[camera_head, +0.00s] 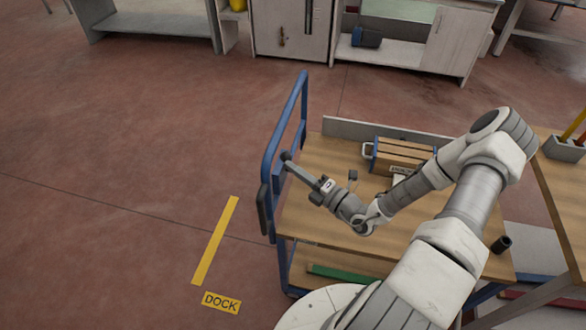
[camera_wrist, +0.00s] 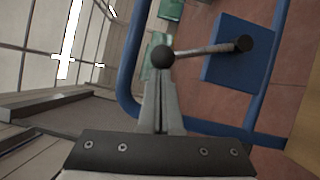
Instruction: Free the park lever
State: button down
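The park lever (camera_wrist: 205,49) is a grey rod with a round black knob (camera_wrist: 163,57) at one end and a dark pivot (camera_wrist: 243,44) on a blue plate (camera_wrist: 228,65). The plate is on the cart's blue handle frame (camera_wrist: 128,60). In the head view the black knob (camera_head: 286,156) shows at the tip of my gripper (camera_head: 294,165), beside the handle. In the wrist view my gripper's fingers (camera_wrist: 161,85) lie close together, with the knob right at their tips. The knob looks wider than the finger gap. I cannot tell whether they touch.
The cart (camera_head: 325,213) has a wooden top carrying a slatted wooden box (camera_head: 402,155) and a small dark cylinder (camera_head: 501,244). A yellow floor strip (camera_head: 215,240) and a DOCK sign (camera_head: 221,302) lie left of it. The floor there is clear. Another table (camera_head: 568,195) stands at right.

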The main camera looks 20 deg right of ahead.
jog(key=shift+w+d+r+p, duration=0.2)
jog(key=shift+w+r+p, duration=0.1)
jog(key=shift+w+r, duration=0.05)
jog(key=shift+w+d+r, duration=0.1)
dwell(0.4)
